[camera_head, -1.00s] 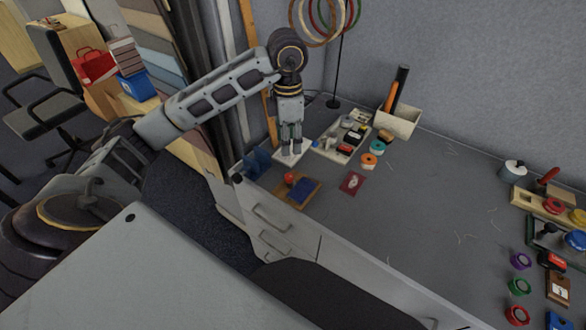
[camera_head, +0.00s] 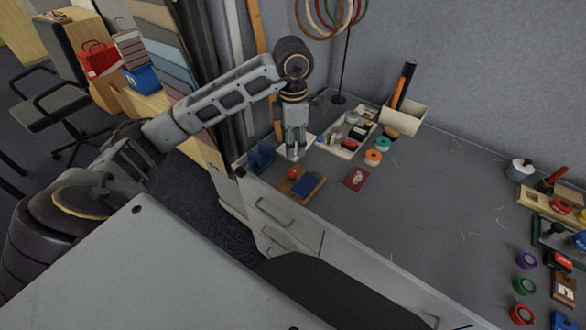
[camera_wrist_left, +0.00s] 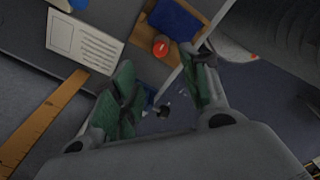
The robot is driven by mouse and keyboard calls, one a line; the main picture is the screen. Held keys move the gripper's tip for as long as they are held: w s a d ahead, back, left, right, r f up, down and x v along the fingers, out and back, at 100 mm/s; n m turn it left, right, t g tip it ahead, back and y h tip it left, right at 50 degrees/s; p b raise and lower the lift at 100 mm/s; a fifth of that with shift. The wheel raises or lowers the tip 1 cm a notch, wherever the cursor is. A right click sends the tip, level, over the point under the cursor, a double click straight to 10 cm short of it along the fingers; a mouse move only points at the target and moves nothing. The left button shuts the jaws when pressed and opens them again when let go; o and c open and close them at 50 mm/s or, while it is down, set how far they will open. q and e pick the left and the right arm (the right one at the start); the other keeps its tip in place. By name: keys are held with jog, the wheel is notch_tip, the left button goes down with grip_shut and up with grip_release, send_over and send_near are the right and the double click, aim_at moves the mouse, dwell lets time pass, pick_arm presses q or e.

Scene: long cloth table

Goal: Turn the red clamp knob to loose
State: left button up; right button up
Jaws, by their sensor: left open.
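A small red knob (camera_head: 293,173) stands on a wooden board (camera_head: 284,186) beside a blue block (camera_head: 307,186), near the table's front left edge. In the left wrist view the red knob (camera_wrist_left: 161,46) shows ahead of the fingers, apart from them, with the blue block (camera_wrist_left: 175,19) beside it. My left gripper (camera_head: 295,151) points down just behind the board. Its green-padded fingers are spread and empty in the left wrist view (camera_wrist_left: 162,88). Another red knob (camera_head: 561,206) sits on a wooden fixture at the far right; which one is the clamp knob is not certain. My right gripper is not in view.
A white printed card (camera_wrist_left: 84,41) lies near the left gripper. A blue holder (camera_head: 261,157) stands left of it, a parts tray (camera_head: 346,151) to its right. A red card (camera_head: 356,178) lies right of the board. The table's middle is clear; several fixtures crowd the right.

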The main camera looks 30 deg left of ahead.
aim_at(293, 170)
pick_arm(q)
jog(key=shift+f+b, duration=0.35)
jog(key=shift+f, duration=5)
jog(key=shift+c, duration=0.2)
grip_shut()
